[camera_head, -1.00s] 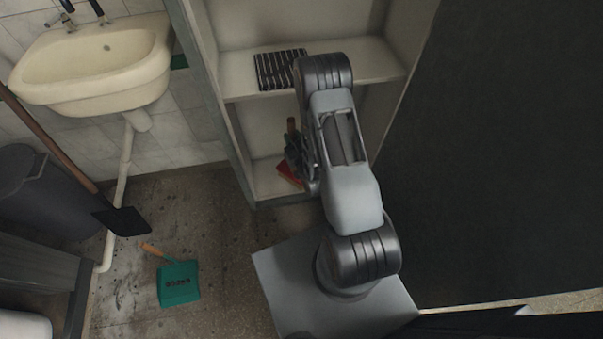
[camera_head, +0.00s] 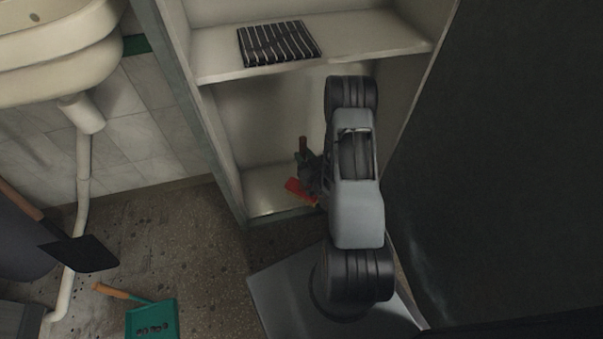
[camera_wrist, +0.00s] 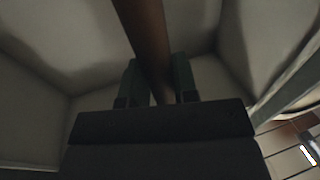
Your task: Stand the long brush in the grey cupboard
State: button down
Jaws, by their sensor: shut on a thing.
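The long brush shows its red head (camera_head: 299,191) low in the grey cupboard (camera_head: 222,178), near the front edge of the bottom compartment. A short piece of its brown handle rises above my gripper (camera_head: 308,168). In the wrist view the brown handle (camera_wrist: 146,38) passes between the two fingers of my gripper (camera_wrist: 160,82), which is shut on it. The brush stands roughly upright with a slight tilt. My arm hides part of the brush and the right side of the compartment. I cannot tell whether the head touches the cupboard floor.
A black rack (camera_head: 279,43) lies on the shelf above. A dark panel (camera_head: 500,170) stands close on the right. A sink (camera_head: 55,50) and its pipe are at the left. A green dustpan (camera_head: 152,319) and a dark shovel (camera_head: 80,253) are at the lower left.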

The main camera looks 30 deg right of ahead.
jog(key=w+d+f+b, duration=0.1)
jog(key=w+f+b, duration=0.7)
jog(key=w+f, duration=0.5)
jog(key=shift+w, duration=0.4)
jog(key=c, duration=0.9)
grip_release()
jog(key=shift+f, duration=0.15)
